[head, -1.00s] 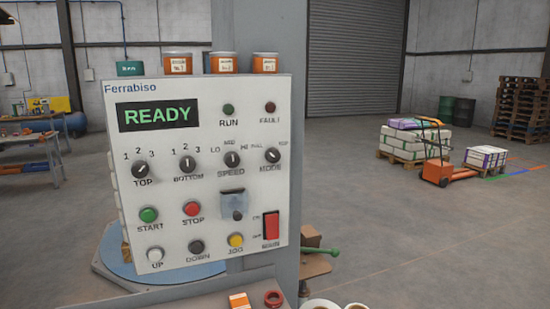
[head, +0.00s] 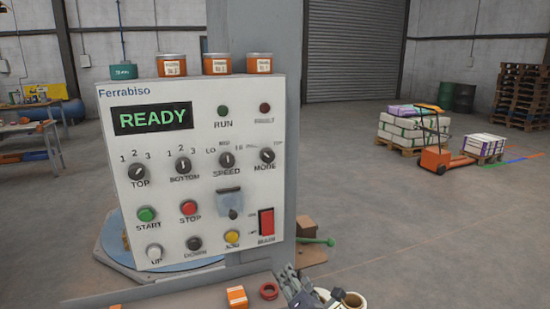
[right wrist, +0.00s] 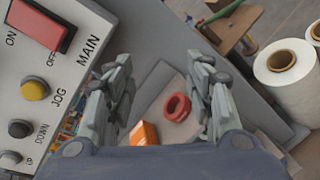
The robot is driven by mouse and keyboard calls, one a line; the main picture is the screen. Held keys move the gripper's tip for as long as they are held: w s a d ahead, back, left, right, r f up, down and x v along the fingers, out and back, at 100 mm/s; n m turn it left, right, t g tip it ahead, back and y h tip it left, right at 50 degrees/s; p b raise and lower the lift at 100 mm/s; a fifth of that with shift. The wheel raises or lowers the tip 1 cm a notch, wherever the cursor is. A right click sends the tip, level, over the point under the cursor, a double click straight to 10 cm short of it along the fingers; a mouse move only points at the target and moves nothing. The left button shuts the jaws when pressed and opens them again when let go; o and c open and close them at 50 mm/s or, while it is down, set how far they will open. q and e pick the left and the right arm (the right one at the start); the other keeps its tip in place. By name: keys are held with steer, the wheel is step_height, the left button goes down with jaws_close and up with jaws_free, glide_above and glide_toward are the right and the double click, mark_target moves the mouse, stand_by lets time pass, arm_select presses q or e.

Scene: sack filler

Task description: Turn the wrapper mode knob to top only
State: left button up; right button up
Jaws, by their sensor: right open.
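The mode knob (head: 267,156) is a small black dial with a pale mark at the right end of the knob row on the white Ferrabiso panel (head: 120,210). Small print sits to its upper left and upper right; I cannot read its setting surely. My right gripper (head: 300,288) is at the bottom of the head view, below the panel and apart from the knob. In the right wrist view it (right wrist: 158,85) is open and empty, with the panel's lower corner to its left. The mode knob is outside that view. My left gripper is not in view.
The speed knob (head: 226,160) is beside the mode knob, and the red main switch (head: 266,222) is below. A red ring (right wrist: 176,107) and an orange box (right wrist: 144,134) lie on the shelf below. White rolls (right wrist: 285,70) stand to the right. Space right of the panel is open.

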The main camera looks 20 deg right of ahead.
step_height(320, 180, up, 18)
steer(key=a+n+t+y, duration=0.1)
steer(key=a+n+t, duration=0.1)
steer(key=n+t, duration=0.3)
steer(key=n+t+y+p, duration=0.1)
steer(key=n+t, duration=0.1)
steer(key=n, duration=0.4)
glide_toward(269, 159)
steer(key=shift+g, duration=0.3)
steer(key=p+x, duration=0.3)
steer(key=x, duration=0.5)
steer(key=shift+w+r, duration=0.1)
steer(key=shift+r, duration=0.2)
steer(key=c, duration=1.1)
